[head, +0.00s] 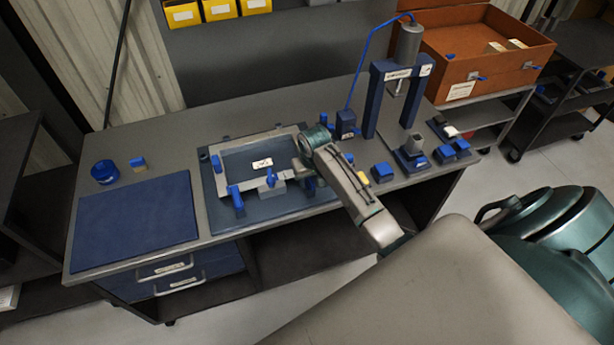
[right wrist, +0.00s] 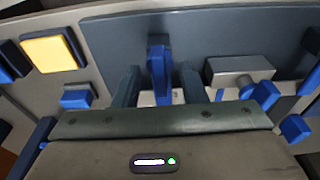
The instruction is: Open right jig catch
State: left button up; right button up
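The jig (head: 217,207) is a dark blue plate on the bench with a pale grey frame (head: 265,137) on it. A left blue catch (head: 235,196) stands upright at its front. The right catch, a blue lever (right wrist: 158,62), shows in the right wrist view between the two fingers of my right gripper (right wrist: 160,88). The fingers look apart, with small gaps beside the lever; I cannot tell if they touch it. In the head view my right gripper (head: 303,173) is at the jig's right edge and its wrist hides much of the catch. My left gripper is out of view.
A grey block with a blue knob (right wrist: 238,78) sits close beside the gripper. A press (head: 374,100) and blue blocks (head: 383,172) stand to the right. A blue mat (head: 135,222) lies clear at the left. An orange box (head: 480,45) is behind right.

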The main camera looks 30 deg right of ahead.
grip_shut()
